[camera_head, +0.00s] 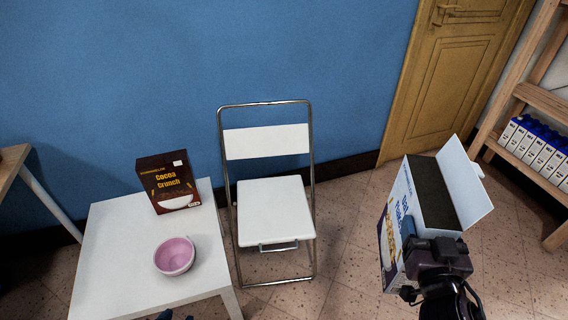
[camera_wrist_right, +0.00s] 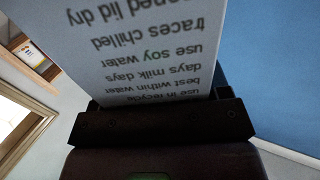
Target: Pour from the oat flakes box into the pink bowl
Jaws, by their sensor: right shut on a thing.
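The pink bowl (camera_head: 174,256) stands upright on the white table (camera_head: 105,290), near its right side, and looks empty. My right gripper (camera_head: 430,246) is shut on the oat flakes box (camera_head: 399,215) and holds it in the air, well right of the bowl and the chair. The box's top flaps stand open and its inside looks dark. In the right wrist view, a printed white side of the box (camera_wrist_right: 150,45) fills the jaws. Only small dark tips of what seems my left gripper (camera_head: 175,316) show at the bottom edge; their opening is unclear.
A brown Cocoa Crunch box (camera_head: 168,183) stands behind the bowl on the table. A white folding chair (camera_head: 275,208) stands between the table and my held box. A wooden shelf (camera_head: 545,100) with several blue-capped cartons (camera_head: 535,145) is at the right, beside a wooden door (camera_head: 447,75).

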